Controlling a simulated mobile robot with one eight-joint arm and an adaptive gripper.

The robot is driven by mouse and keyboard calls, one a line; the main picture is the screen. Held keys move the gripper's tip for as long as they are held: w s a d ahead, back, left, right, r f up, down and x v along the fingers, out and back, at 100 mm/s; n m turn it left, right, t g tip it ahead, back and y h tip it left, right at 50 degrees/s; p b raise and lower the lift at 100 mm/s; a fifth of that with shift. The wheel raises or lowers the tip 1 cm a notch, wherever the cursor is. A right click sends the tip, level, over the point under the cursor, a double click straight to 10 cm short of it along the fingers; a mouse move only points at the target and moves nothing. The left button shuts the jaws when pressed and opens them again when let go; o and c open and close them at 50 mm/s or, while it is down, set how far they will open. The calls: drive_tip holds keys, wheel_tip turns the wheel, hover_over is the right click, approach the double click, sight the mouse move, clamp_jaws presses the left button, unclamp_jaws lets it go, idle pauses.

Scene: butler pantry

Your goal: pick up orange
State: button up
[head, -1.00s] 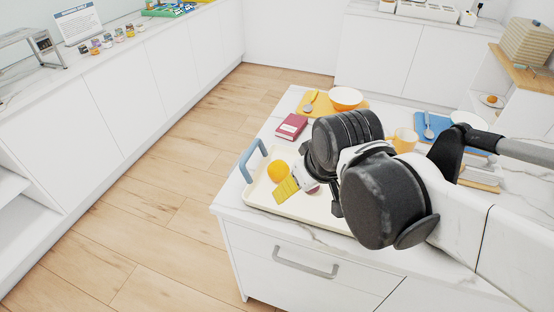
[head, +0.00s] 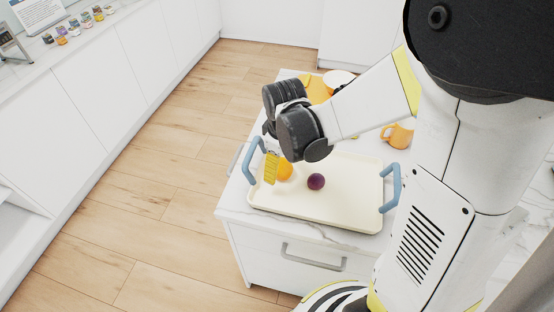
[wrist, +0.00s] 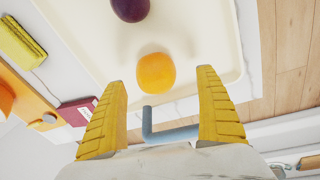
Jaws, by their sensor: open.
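The orange (head: 284,170) lies on the left part of a cream tray (head: 300,212) with blue handles. In the wrist view the orange (wrist: 156,73) sits just beyond the fingertips, centred between them and apart from both. My gripper (head: 270,170) points down over the tray's left end, one yellow finger showing beside the orange. In the wrist view my gripper (wrist: 162,75) is open, its two yellow fingers wide apart and empty. The tray's left handle (wrist: 170,134) shows between the fingers, nearer the wrist.
A dark purple fruit (head: 316,181) lies on the tray right of the orange. A red book (wrist: 78,112) and a yellow sponge (wrist: 20,42) show on the counter in the wrist view. An orange mug (head: 398,135) stands behind the tray's right handle (head: 390,187).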

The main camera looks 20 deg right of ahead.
sight(281, 169)
drive_tip(key=f, duration=0.1)
drive_tip(key=w+f+b, duration=0.1)
drive_tip(key=f, duration=0.1)
drive_tip(key=f+b, duration=0.1)
drive_tip(key=f, duration=0.1)
drive_tip(key=shift+w+d+f, duration=0.1)
drive_tip(key=shift+w+d, duration=0.1)
drive_tip(key=shift+d, duration=0.15)
drive_tip(key=c, duration=1.4)
drive_tip(key=shift+r, duration=0.2)
